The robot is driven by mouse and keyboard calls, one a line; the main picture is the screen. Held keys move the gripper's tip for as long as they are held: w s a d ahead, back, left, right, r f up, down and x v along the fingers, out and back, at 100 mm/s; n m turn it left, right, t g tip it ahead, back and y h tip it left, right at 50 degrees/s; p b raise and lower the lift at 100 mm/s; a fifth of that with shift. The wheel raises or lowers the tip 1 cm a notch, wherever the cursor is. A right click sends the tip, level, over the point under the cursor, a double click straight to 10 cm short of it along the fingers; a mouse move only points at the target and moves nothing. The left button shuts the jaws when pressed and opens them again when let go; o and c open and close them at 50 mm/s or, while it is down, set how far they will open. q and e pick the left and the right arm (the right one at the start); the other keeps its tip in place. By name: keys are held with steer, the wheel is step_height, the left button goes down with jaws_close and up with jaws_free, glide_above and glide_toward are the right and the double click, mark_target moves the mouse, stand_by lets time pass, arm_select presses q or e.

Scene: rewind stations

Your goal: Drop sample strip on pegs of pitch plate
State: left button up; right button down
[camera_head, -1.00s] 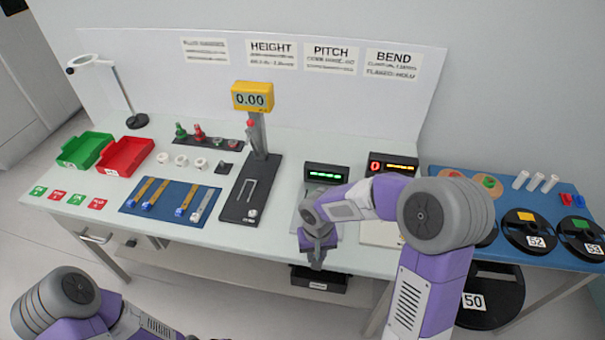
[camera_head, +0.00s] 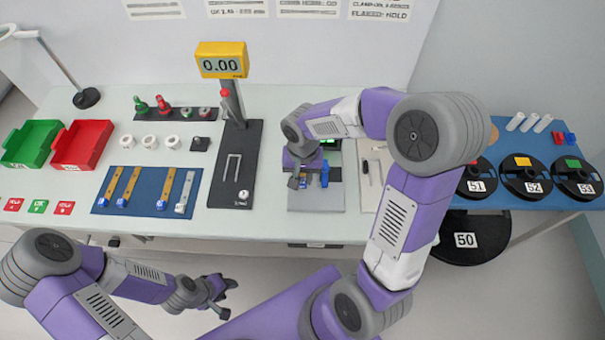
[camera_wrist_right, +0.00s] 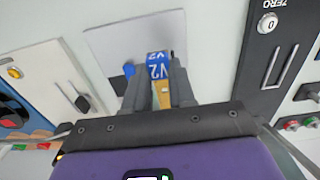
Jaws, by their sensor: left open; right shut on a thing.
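My right gripper (camera_head: 303,178) is shut on a sample strip and holds it over the grey pitch plate (camera_head: 316,203). In the right wrist view the strip's blue end, marked V2 (camera_wrist_right: 157,66), and part of its gold body (camera_wrist_right: 163,96) show between the fingers (camera_wrist_right: 160,85). The plate (camera_wrist_right: 108,42) lies beyond it. A small blue part (camera_head: 324,174) stands beside the gripper. The plate's pegs are not clear, and I cannot tell whether the strip touches them. My left gripper (camera_head: 220,297) is open and empty, in front of the table.
Several strips lie on a blue mat (camera_head: 150,207) at the left. The height gauge (camera_head: 237,165) stands left of the plate, and the bend station (camera_head: 372,180) stands close on its right. Black spools (camera_head: 525,177) sit on the blue side table. My right arm hides part of the pitch display.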

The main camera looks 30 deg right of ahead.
steer(key=b, duration=0.5)
glide_above(302, 196)
steer(key=shift+d+f, duration=0.1)
steer(key=shift+f, duration=2.8)
steer(key=shift+f+b, duration=1.15)
steer(key=c, duration=0.9)
jaws_free()
steer(key=shift+o, duration=0.2)
steer(key=shift+r, duration=0.1)
step_height(302, 196, up, 8)
steer(key=shift+f+p, duration=0.25)
steer(key=shift+p, duration=1)
